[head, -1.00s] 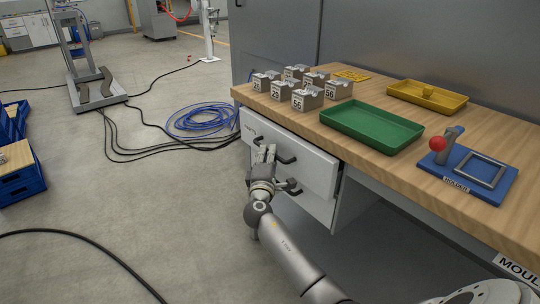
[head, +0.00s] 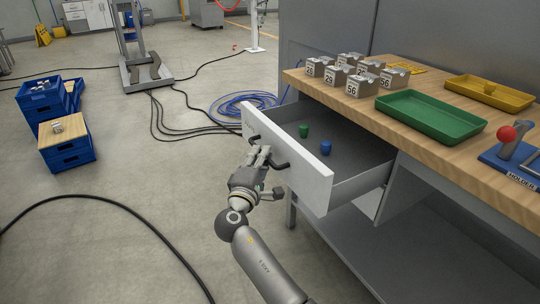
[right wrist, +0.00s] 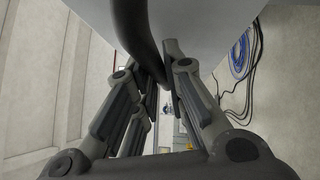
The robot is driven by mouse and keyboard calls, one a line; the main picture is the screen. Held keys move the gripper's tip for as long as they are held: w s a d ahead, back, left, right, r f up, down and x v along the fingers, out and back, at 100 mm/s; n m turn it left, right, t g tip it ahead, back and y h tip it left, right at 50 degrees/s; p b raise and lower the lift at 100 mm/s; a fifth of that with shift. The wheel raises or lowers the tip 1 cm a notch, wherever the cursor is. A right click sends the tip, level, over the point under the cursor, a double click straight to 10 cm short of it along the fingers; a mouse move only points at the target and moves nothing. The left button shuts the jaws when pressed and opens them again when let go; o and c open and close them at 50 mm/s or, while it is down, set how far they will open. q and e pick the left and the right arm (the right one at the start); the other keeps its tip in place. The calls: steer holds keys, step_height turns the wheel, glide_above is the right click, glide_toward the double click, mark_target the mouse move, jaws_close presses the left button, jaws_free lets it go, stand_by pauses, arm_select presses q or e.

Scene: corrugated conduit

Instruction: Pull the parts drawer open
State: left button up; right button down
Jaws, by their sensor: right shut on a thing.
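The parts drawer (head: 310,178) stands well out of the bench, its white front facing the lower left. Inside it are a small green part (head: 304,131) and a small blue part (head: 326,147). My right gripper (head: 262,157) is shut on the drawer's dark handle (head: 277,158) at the front. In the right wrist view the handle (right wrist: 135,28) runs down between the fingers (right wrist: 160,85), and the fingers hide part of it. My left gripper is not in view.
The bench top (head: 420,148) carries several numbered metal blocks (head: 361,86), a green tray (head: 431,117), a yellow tray (head: 490,92) and a blue holder (head: 515,160) with a red ball. Blue crates (head: 66,154) stand at left. Floor before the drawer is mostly clear, with cables (head: 170,225).

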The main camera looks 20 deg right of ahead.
steer(key=shift+a+f, duration=0.1)
stand_by(0.3)
steer(key=c, duration=1.5)
jaws_free()
steer(key=v, duration=1.2)
